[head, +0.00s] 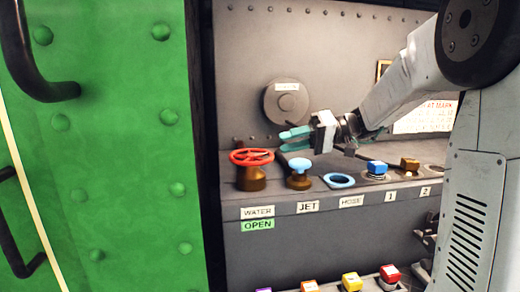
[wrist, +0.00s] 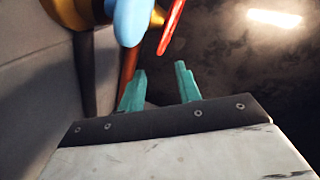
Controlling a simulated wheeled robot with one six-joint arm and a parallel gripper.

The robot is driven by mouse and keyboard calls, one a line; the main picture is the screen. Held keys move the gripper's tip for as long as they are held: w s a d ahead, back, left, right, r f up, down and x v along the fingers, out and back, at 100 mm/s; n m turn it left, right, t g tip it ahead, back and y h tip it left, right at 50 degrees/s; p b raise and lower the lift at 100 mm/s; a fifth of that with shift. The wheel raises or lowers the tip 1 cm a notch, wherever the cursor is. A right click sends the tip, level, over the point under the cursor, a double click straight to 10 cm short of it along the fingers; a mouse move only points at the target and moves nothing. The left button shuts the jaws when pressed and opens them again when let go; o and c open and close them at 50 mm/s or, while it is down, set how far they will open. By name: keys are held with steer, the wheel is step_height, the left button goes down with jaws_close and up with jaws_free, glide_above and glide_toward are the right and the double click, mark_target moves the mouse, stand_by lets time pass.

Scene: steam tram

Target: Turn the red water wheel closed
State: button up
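The red water wheel (head: 251,157) sits on a brown base at the left end of the shelf in the head view. A sign below reads WATER, with a green OPEN plate (head: 258,225) under it. In the wrist view part of the red wheel's rim (wrist: 172,28) shows at the top, beyond the fingers. My gripper (head: 287,139) has teal fingers and is above the shelf, to the right of and a little higher than the wheel. The fingers are apart with nothing between them; the wrist view shows the gap too (wrist: 160,88). They do not appear to touch the wheel.
A blue-topped JET valve (head: 298,165) stands just right of the wheel, under my gripper. A blue HOSE ring (head: 339,181) and blue (head: 376,167) and brown (head: 409,164) blocks are farther right. A green riveted panel (head: 110,150) fills the left. A round plate (head: 287,102) is on the back wall.

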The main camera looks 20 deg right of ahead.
mark_target(251, 157)
steer(key=x, duration=0.7)
steer(key=shift+a, duration=0.15)
jaws_close()
